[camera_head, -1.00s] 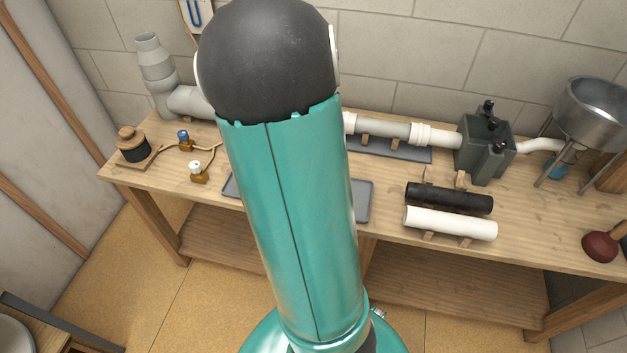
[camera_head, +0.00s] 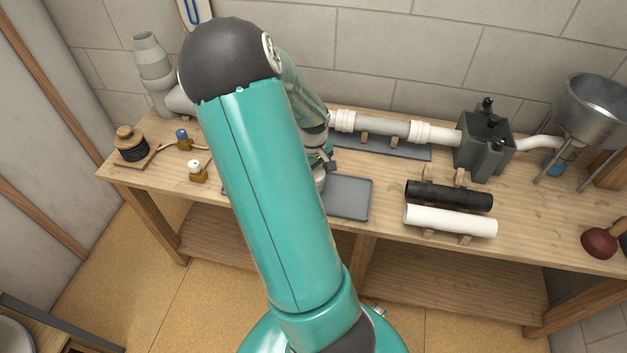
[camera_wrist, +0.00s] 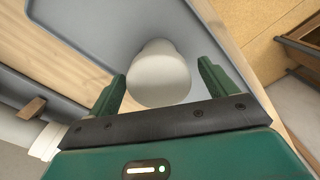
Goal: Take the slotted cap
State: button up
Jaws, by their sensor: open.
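A pale, rounded, cap-like piece (camera_wrist: 158,78) stands on a grey tray (camera_wrist: 90,25) in the wrist view. I see no slot on the side facing me, so I cannot tell for certain that it is the slotted cap. My gripper (camera_wrist: 161,84) is open, with one green finger on each side of the piece and a gap on both sides. In the head view my gripper is low over the tray (camera_head: 348,197), largely hidden behind my arm. The left part of the tray is hidden too.
On the bench (camera_head: 300,230), a black pipe (camera_head: 448,195) and a white pipe (camera_head: 450,221) lie right of the tray. A grey pipe run (camera_head: 385,127) and dark tank (camera_head: 484,145) stand behind. Small brass valves (camera_head: 197,171) sit at left, a plunger (camera_head: 602,242) at right.

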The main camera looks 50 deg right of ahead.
jog(key=shift+f, duration=0.3)
jog(key=c, duration=1.1)
jog(key=shift+r, duration=0.1)
